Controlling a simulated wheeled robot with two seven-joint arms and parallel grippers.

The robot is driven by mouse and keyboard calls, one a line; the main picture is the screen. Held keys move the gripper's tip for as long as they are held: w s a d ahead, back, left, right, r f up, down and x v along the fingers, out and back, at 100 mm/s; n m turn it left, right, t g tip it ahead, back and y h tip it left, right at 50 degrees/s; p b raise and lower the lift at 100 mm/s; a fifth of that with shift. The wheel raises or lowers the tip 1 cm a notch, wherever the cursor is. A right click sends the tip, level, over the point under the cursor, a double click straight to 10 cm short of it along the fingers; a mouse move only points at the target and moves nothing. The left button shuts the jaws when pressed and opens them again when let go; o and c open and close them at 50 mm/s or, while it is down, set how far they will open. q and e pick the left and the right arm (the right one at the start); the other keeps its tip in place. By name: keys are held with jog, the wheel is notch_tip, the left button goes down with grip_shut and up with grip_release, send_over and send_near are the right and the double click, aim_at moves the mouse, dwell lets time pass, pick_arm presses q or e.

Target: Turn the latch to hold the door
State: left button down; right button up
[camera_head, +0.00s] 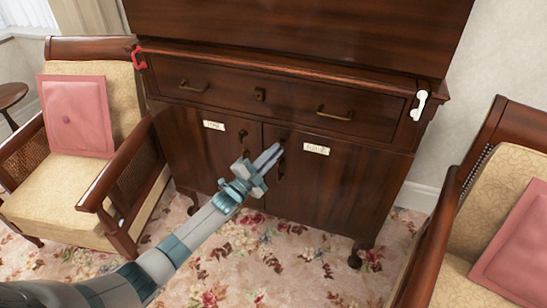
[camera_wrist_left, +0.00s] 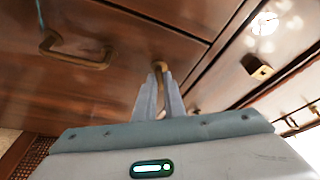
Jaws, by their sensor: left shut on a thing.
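The dark wooden cabinet (camera_head: 345,190) has two lower doors, each with a small pale label and a dark metal handle near the centre seam. My left gripper (camera_head: 274,153) reaches to the handle (camera_head: 282,164) of the right door. In the left wrist view the fingers (camera_wrist_left: 159,92) are shut on a brass handle piece (camera_wrist_left: 161,68). A white hook-shaped latch (camera_head: 420,105) sits at the cabinet's upper right corner. A red latch (camera_head: 138,58) sits at its upper left corner. Both doors look closed. My right gripper is not in view.
A drawer (camera_head: 230,95) with two handles and a keyhole plate runs above the doors. Cushioned armchairs stand at the left (camera_head: 60,190) and right (camera_head: 485,240). Floral carpet (camera_head: 290,265) lies open before the cabinet.

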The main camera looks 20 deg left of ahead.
pick_arm(q)
jog(key=shift+d+f+n+t+y+b, duration=0.15)
jog(key=shift+n+t+y+b, duration=0.75)
jog(key=shift+n, duration=1.85)
jog(key=shift+d+f+n+t+y+b, duration=0.1)
jog(key=shift+n+t+y+b, duration=0.3)
jog(key=shift+n+y, duration=1.65)
jog(key=shift+d+f+n+t+y+b, duration=0.15)
jog(key=shift+n+t+y+b, duration=0.5)
jog(key=shift+n, duration=2.75)
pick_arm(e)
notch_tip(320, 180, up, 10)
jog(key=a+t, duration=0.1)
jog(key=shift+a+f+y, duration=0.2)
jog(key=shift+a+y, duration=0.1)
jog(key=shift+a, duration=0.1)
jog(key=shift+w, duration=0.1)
pick_arm(q)
jog(key=c, duration=1.8)
grip_release()
jog(key=shift+c, duration=0.2)
jog(key=shift+s, duration=0.1)
jog(key=v, duration=1.7)
jog(key=shift+s, duration=0.2)
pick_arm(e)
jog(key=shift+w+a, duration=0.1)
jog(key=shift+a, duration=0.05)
pick_arm(q)
jog(key=shift+r, duration=0.1)
